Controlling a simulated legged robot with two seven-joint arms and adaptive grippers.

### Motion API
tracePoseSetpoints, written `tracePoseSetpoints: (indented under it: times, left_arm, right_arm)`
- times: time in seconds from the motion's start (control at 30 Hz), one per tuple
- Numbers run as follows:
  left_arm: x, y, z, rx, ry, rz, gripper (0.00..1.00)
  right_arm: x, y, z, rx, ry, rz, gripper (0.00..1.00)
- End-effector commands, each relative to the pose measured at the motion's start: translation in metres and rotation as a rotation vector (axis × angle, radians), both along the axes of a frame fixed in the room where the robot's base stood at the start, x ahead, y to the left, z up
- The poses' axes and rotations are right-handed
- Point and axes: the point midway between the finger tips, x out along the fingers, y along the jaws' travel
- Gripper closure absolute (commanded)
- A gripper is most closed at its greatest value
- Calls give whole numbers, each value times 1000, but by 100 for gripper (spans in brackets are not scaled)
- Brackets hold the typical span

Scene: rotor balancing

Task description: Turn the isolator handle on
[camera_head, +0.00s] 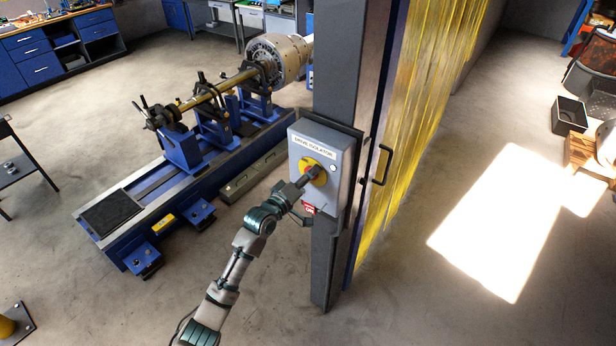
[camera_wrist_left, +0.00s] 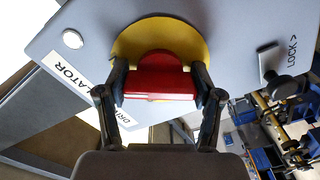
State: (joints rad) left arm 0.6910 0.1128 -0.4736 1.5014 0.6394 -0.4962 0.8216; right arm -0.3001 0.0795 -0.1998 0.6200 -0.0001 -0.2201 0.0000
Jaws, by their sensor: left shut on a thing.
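The grey drive isolator box (camera_head: 341,160) is fixed to a dark post in the head view. Its red handle sits on a round yellow plate (camera_head: 304,166), mostly hidden there by my gripper. In the left wrist view the red handle (camera_wrist_left: 158,84) lies between my two fingers, in front of the yellow plate (camera_wrist_left: 190,38). My left gripper (camera_head: 312,174) is shut on the handle, with one finger at each end of it; it also shows in the left wrist view (camera_wrist_left: 160,90). My right gripper is not in view.
The dark post (camera_head: 322,260) carries the box beside a yellow strip curtain (camera_head: 420,110). A black latch knob (camera_wrist_left: 290,88) marked LOCK sticks out of the box face near my fingers. A blue balancing machine (camera_head: 190,150) with a rotor stands behind, at left.

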Motion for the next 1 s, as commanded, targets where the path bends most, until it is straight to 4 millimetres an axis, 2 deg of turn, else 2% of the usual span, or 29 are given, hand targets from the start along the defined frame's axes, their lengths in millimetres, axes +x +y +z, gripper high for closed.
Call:
tracePoseSetpoints:
  times: [0.03,0.4,1.0]
  left_arm:
    - [-1,-1,-10,37,-2,-3,69]
    - [-1,-1,-12,176,-100,-5,69]
    - [-1,-1,-12,204,-120,-5,69]
  right_arm:
    - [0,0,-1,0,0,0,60]
    - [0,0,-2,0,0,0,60]
    - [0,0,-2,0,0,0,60]
